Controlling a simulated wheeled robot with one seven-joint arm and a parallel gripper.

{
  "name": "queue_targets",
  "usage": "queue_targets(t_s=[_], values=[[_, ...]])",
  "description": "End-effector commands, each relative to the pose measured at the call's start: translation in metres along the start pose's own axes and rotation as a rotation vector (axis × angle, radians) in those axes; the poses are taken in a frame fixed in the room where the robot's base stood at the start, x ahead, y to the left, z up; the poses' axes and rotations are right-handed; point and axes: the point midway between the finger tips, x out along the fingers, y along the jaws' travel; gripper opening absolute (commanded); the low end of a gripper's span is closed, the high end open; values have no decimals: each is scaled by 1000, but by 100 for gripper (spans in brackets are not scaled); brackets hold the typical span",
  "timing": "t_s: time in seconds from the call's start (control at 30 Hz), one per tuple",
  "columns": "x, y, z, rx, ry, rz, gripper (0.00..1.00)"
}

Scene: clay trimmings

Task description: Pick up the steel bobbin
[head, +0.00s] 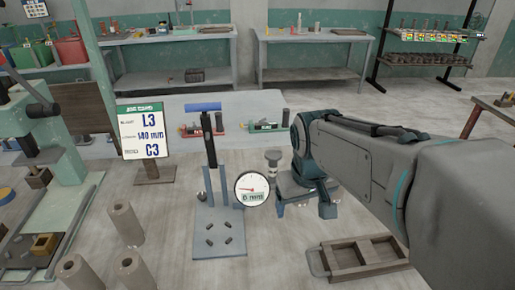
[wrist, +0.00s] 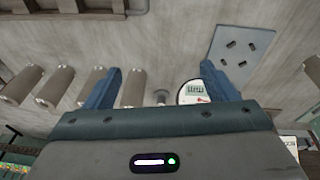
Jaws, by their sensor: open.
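A small grey, metallic spool-like piece, which looks like the steel bobbin (head: 273,158), stands just left of my gripper (head: 304,203) in the head view. Its lower part is partly hidden there by the gripper. In the wrist view a small round grey top (wrist: 161,97) shows between the two blue fingers, beyond the palm edge. My gripper is open, with its fingers (wrist: 160,70) wide apart and nothing visibly held. I cannot tell the exact height of the fingers above the bobbin.
A gauge stand (head: 220,240) with a dial (head: 252,189) reading 0 mm is close left of the gripper. Several brown cylinders (head: 125,222) stand further left, near a job board (head: 146,130). A wooden tray (head: 347,256) lies at front right. Red and green tools (head: 268,126) lie behind.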

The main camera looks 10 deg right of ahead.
Motion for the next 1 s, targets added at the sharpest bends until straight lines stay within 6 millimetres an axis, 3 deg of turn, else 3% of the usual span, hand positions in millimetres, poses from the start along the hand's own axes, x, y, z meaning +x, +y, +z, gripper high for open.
queue_targets(t_s=[0.03, 0.27, 0.6, 0.8, 1.0], values=[[-7, 1, -24, -44, -17, 4, 79], [-13, 4, -116, -250, -79, 6, 79], [16, 15, -234, -501, -147, -54, 79], [43, 25, -278, -600, -165, -102, 79], [58, 30, -297, -644, -171, -130, 79]])
